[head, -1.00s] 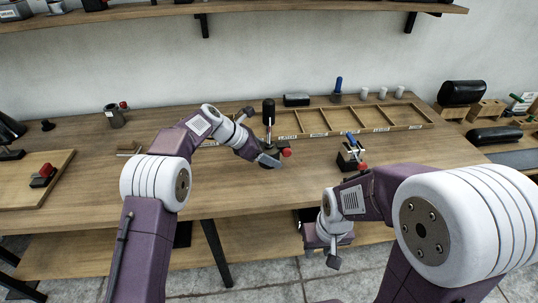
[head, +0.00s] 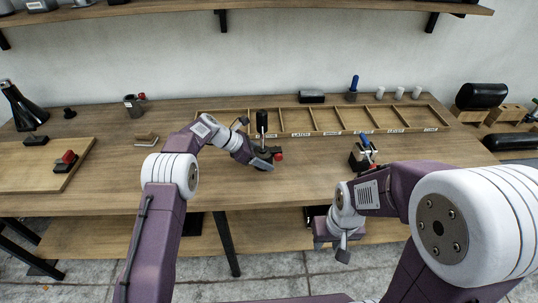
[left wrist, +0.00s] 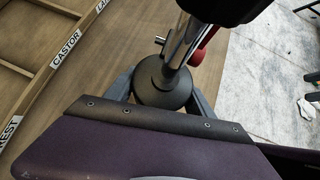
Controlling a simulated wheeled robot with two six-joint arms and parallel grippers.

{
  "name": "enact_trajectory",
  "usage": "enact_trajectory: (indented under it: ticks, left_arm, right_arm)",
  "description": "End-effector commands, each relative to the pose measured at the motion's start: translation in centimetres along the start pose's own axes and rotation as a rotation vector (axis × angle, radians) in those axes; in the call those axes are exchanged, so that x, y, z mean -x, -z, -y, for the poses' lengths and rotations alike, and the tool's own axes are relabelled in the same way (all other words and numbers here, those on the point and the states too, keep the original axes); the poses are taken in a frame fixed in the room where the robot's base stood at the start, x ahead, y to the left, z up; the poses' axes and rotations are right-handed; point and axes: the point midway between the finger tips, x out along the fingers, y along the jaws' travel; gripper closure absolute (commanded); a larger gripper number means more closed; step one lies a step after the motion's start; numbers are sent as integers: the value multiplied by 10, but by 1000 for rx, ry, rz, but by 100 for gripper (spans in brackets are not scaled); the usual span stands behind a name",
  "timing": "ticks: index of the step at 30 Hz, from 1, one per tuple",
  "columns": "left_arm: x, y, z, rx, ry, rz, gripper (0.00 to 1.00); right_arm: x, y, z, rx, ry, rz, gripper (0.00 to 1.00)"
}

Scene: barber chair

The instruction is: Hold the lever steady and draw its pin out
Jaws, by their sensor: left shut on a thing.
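The lever (head: 262,122) stands on the table with a black grip on top of a bright metal shaft. Its pin has a red knob (head: 278,155) on the right side, low by the base. In the left wrist view the shaft (left wrist: 187,38) rises from a round dark base (left wrist: 165,84), and the red knob (left wrist: 208,38) shows behind it. My left gripper (head: 264,161) is shut on the lever low down, its fingers on either side of the round base. My right gripper (head: 331,240) hangs in front of the table edge, away from the lever; its fingers are unclear.
A shallow labelled wooden tray (head: 388,131) with several compartments lies behind the lever. A black stand with a red knob and blue handle (head: 362,156) is to the right. The table front is mostly clear.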

Motion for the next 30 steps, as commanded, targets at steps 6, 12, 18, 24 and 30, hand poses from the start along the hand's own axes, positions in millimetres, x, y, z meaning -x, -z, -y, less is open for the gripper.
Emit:
enact_trajectory:
  ticks: [6,12,18,24,30]
  left_arm:
    - [0,16,-11,0,-2,2,100]
    - [-2,33,-20,0,-3,3,100]
    - [-3,47,-28,0,-2,2,100]
    - [-2,50,-31,-2,-2,2,100]
    - [-2,50,-30,-1,-2,2,100]
  right_arm:
    - [6,1,0,0,0,0,64]
    - [7,1,0,0,0,0,64]
    - [4,0,0,0,0,0,64]
    - [4,0,0,0,0,0,64]
    - [4,0,0,0,0,0,64]
